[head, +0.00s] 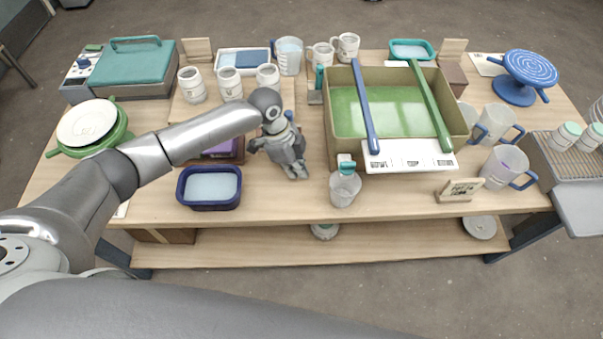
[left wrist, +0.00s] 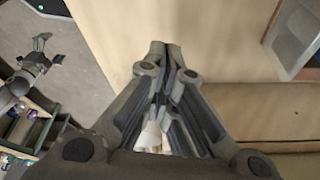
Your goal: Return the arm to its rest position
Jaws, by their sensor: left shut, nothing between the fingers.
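My left arm reaches in from the left over the table in the head view. A small grey, gripper-like shape (left wrist: 40,55) shows over the floor at the left of that view. It looks like my right gripper, but it is too small to tell its opening. The head view shows no right gripper.
A large bin with green contents (head: 345,150) stands beyond the cup. A lower shelf (head: 270,256) runs below.

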